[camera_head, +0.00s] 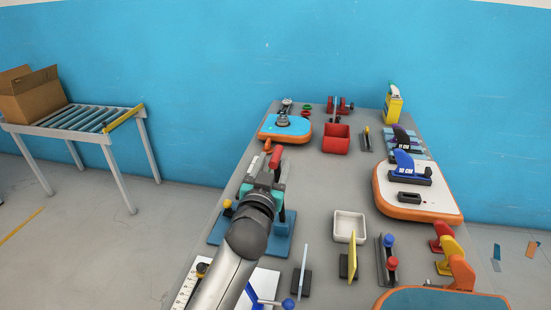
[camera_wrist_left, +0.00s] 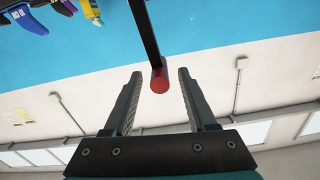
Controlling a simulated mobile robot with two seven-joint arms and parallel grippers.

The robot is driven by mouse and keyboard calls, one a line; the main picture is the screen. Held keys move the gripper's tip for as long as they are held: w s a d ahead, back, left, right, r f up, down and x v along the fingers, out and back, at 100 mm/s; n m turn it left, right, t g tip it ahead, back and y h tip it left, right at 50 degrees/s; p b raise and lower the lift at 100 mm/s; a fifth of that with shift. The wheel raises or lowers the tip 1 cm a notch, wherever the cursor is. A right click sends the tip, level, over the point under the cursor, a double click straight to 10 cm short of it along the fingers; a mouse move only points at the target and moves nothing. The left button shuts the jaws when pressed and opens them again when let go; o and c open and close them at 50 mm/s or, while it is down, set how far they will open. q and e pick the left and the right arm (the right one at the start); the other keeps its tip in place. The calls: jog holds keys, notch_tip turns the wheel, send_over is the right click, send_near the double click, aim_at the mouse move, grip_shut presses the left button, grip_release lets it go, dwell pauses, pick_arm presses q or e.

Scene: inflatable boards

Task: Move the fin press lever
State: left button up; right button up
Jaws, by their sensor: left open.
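The fin press lever ends in a red grip (camera_head: 275,157), just beyond my left gripper (camera_head: 266,180) in the head view. In the left wrist view the lever is a dark bar with a red round end (camera_wrist_left: 159,78). That end shows between the two spread fingers of my left gripper (camera_wrist_left: 158,95), with a gap on each side. Whether it lies fully within the jaws in depth, I cannot tell. The press stands on a blue base (camera_head: 283,246); my arm hides much of it. My right gripper is in neither view.
The grey table (camera_head: 310,205) also holds a blue-topped orange board (camera_head: 270,127), a red bin (camera_head: 336,139) and a white tray (camera_head: 349,226). A white board with a blue fin (camera_head: 405,165) lies at the right. A roller conveyor (camera_head: 80,119) stands at the far left.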

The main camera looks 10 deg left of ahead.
pick_arm(q)
jog(key=shift+w, duration=1.15)
grip_shut()
dwell(0.7)
